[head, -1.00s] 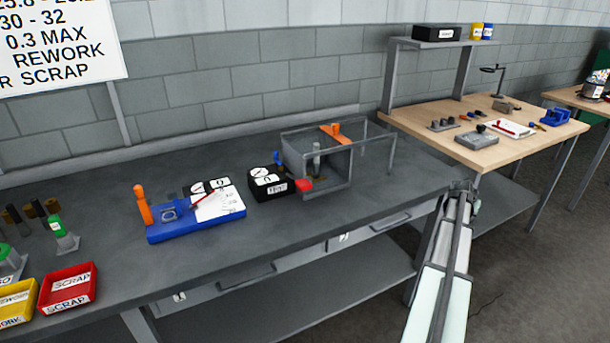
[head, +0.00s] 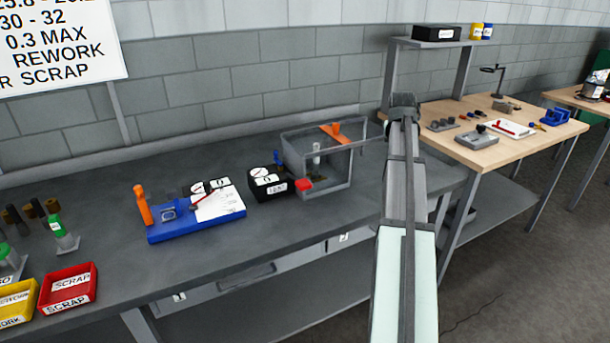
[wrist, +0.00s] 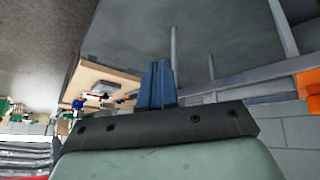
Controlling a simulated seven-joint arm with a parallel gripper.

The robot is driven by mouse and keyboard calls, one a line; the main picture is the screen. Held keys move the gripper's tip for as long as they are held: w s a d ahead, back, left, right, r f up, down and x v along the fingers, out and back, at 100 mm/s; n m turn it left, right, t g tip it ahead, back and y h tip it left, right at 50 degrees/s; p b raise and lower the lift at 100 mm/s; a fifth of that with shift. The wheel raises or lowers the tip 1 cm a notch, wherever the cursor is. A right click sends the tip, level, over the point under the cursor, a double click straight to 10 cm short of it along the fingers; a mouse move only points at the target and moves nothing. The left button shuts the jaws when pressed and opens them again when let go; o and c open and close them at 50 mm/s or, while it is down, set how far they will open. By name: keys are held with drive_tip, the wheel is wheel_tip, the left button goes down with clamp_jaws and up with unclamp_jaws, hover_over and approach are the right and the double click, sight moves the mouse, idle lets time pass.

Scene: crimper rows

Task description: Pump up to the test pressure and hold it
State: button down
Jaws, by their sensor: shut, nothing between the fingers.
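A black test unit (head: 268,186) with a round gauge and a white label stands on the grey bench. A red block or knob (head: 304,185) sits at its right side. Beside it is a frame-like guard cage (head: 322,191) with an orange part (head: 332,134) on top and an upright pale fitting (head: 316,155) inside. The gauge needle is too small to read. My gripper (head: 404,103) is raised right of the cage, apart from it. In the wrist view its blue fingers (wrist: 157,84) are together and empty. An orange part (wrist: 309,84) and grey bars show there at the right.
A blue fixture (head: 197,225) with an orange lever and white sheet sits left of the test unit. Red (head: 68,288) and yellow (head: 17,302) bins stand at front left. A wooden table (head: 480,152) with tools is behind my arm.

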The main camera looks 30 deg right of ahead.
drive_tip(key=a+r+n+y, duration=0.1)
drive_tip(key=a+r+n, duration=0.1)
drive_tip(key=a, duration=0.8)
drive_tip(key=a+r+n+y, duration=0.2)
drive_tip(key=a+r+n, duration=0.1)
drive_tip(key=a, duration=0.8)
drive_tip(key=a+r+n+y, duration=0.2)
drive_tip(key=a+r, duration=0.2)
drive_tip(key=a, duration=0.7)
drive_tip(key=shift+w+r+n+g, duration=0.3)
drive_tip(key=shift+w+r+g, duration=0.05)
drive_tip(key=shift+w+g, duration=0.1)
drive_tip(key=shift+d+f, duration=0.1)
hover_over(304, 183)
drive_tip(key=f, duration=1.1)
drive_tip(key=shift+s+f, duration=0.35)
drive_tip(key=shift+s, duration=0.05)
drive_tip(key=shift+f, duration=0.85)
drive_tip(key=shift+w, duration=0.1)
